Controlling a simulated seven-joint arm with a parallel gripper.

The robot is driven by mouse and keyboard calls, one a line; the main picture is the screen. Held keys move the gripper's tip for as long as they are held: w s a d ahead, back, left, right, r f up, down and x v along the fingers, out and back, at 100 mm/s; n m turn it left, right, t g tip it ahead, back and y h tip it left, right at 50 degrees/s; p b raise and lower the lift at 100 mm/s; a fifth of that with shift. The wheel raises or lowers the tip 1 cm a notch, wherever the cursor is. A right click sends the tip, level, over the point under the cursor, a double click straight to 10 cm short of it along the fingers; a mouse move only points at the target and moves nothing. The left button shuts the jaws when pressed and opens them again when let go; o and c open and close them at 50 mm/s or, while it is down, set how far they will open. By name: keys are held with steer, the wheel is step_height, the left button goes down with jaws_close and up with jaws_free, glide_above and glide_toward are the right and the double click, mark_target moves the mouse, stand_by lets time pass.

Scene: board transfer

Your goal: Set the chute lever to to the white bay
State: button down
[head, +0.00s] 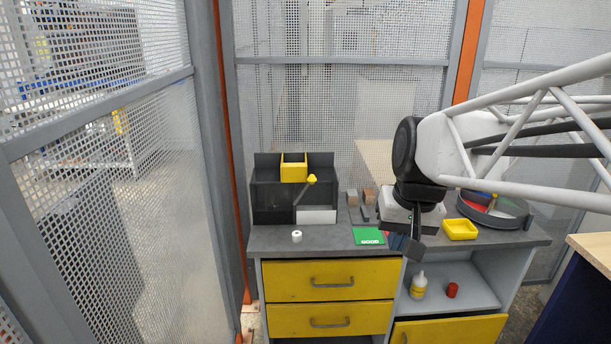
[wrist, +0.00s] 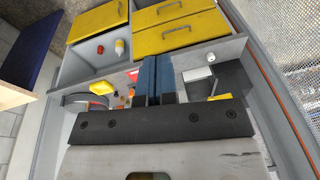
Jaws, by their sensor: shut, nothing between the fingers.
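The chute box (head: 265,196) is dark grey with a yellow hopper (head: 293,172) on top, standing at the left of the workbench. Its lever (head: 304,190) has a yellow knob and tilts up and to the right. The white bay (head: 317,215) is a white panel at the lower right of the box; the lower left side is dark. My gripper (head: 405,247) is shut and empty, pointing down near the bench's front edge, well to the right of the lever. In the wrist view, its blue fingers (wrist: 155,78) are together, and the chute box (wrist: 234,78) is partly hidden behind my gripper body.
A white roll (head: 297,236) stands in front of the chute box. A green card marked GOOD (head: 368,236) lies between the box and my gripper. A yellow tray (head: 460,229) and a round grey tray (head: 515,216) are at the right. Mesh fencing stands behind and left.

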steer(key=w+r+m+y, duration=0.1)
steer(key=w+r+y, duration=0.1)
steer(key=w, duration=2.1)
steer(key=w+f+y, duration=0.1)
steer(key=w+f, duration=0.1)
steer(key=w, duration=0.9)
steer(key=w+f+m+g+y, duration=0.1)
steer(key=w+f, duration=0.2)
steer(key=w, duration=0.8)
steer(key=shift+w+a+f, duration=0.2)
steer(key=shift+w+f, duration=0.1)
steer(key=shift+f, duration=0.05)
steer(key=shift+a+f, duration=0.1)
steer(key=shift+f, duration=0.05)
steer(key=w+a+f, duration=0.1)
steer(key=a+f, duration=0.7)
steer(key=shift+w, duration=0.25)
